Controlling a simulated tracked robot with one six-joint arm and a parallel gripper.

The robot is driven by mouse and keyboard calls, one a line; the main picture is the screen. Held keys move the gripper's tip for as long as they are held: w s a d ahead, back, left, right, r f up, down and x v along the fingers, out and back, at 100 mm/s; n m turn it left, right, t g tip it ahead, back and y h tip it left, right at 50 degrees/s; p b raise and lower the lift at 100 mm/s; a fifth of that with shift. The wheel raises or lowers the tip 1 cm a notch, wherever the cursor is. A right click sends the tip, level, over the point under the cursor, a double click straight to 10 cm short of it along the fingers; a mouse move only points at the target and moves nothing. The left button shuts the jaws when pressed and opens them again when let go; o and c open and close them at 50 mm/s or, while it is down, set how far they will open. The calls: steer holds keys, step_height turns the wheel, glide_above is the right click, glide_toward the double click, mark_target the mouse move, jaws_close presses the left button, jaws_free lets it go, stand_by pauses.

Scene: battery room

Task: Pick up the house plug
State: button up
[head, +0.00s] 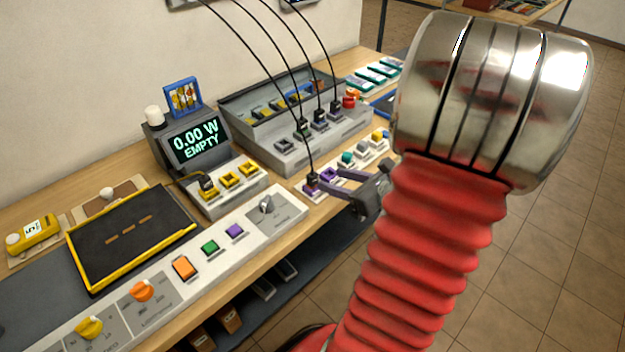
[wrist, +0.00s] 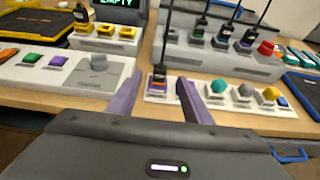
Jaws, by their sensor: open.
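A dark plug with a purple band stands upright on a small purple-and-white socket plate at the bench's front edge. I see the plug in the head view (head: 311,180) and in the wrist view (wrist: 158,77), with a black cable rising from it. My gripper (wrist: 160,81) is open, its two purple fingers pointing at this plug from the front. In the wrist view the plug lies between the fingertips, a little beyond them; contact is not visible. In the head view my gripper (head: 331,182) is right of the plug. No label names the house plug.
A grey unit (head: 283,158) behind holds several cabled plugs. A meter (head: 195,143) reads 0.00 W EMPTY, with yellow sockets (head: 228,181) before it. A white control panel (head: 211,262) runs along the front left. Coloured knobs (head: 362,146) stand right of the plug.

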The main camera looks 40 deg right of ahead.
mark_target(311, 174)
steer(key=shift+w, duration=0.15)
steer(key=x, duration=0.8)
steer(key=shift+w+f, duration=0.15)
steer(key=shift+f, duration=0.05)
steer(key=shift+x, duration=2.6)
steer(key=shift+f, duration=0.15)
steer(key=c, duration=1.1)
steer(key=shift+c, duration=0.2)
